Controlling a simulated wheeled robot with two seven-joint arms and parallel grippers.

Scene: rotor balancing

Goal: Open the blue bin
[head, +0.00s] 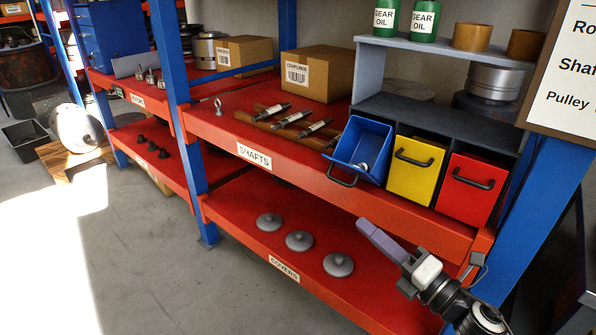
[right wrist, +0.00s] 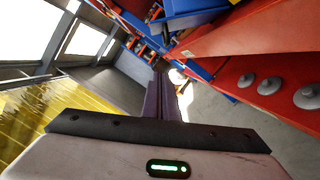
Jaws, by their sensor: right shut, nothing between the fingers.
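The blue bin (head: 364,146) sits at the left end of a row of three bins on the upper red shelf in the head view. It is tilted forward out of its slot, with its open top and some small grey parts inside showing. Its dark handle (head: 342,176) hangs over the shelf's front edge. My right gripper (head: 368,228) is shut and empty, in front of the shelf and below the bins, apart from the blue bin. Its fingers (right wrist: 165,98) show closed together in the right wrist view. My left gripper is not in view.
A yellow bin (head: 414,172) and a red bin (head: 470,190) stand upright beside the blue one. Metal shafts (head: 292,118) lie left of it. Grey covers (head: 299,240) sit on the lower shelf (head: 240,200). The floor (head: 150,260) left of the rack is free.

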